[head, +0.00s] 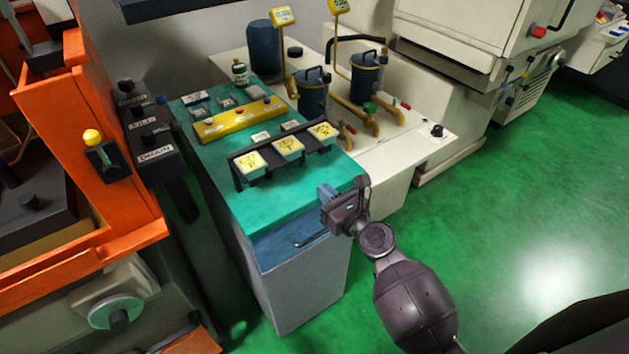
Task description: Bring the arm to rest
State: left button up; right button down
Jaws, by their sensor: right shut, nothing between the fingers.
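My right gripper (326,201) is shut and empty. It shows in the head view at the front right corner of a teal-topped cabinet (298,205), close to the cabinet's front edge. I cannot tell whether it touches the cabinet. My right arm comes in from the bottom right, over the green floor. My left gripper is not in view.
The cabinet carries a black rack of yellow-labelled blocks (288,148), a yellow bar (238,119) and a green bottle (240,74). An orange machine (92,150) stands at the left. Blue canisters on a pale unit (415,150) stand behind. Green floor (500,240) is open at the right.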

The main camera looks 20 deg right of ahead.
jog(key=shift+v, duration=1.35)
jog(key=s+d+f+n+g+h, duration=0.1)
jog(key=s+d+f+n+h, duration=0.1)
jog(key=s+n, duration=0.4)
jog(key=s+d+f+n+g+h, duration=0.2)
jog(key=s+d+f+n, duration=0.3)
jog(key=n, duration=1)
jog(key=s+d+f+n+g+h, duration=0.1)
jog(key=s+d+f+n+h, duration=0.2)
jog(key=s+f+n, duration=0.3)
jog(key=s+d+n, duration=0.1)
jog(key=s+n, duration=0.2)
jog(key=n, duration=0.2)
jog(key=shift+s+g, duration=0.25)
jog(key=shift+g, duration=0.15)
jog(key=shift+f, duration=0.1)
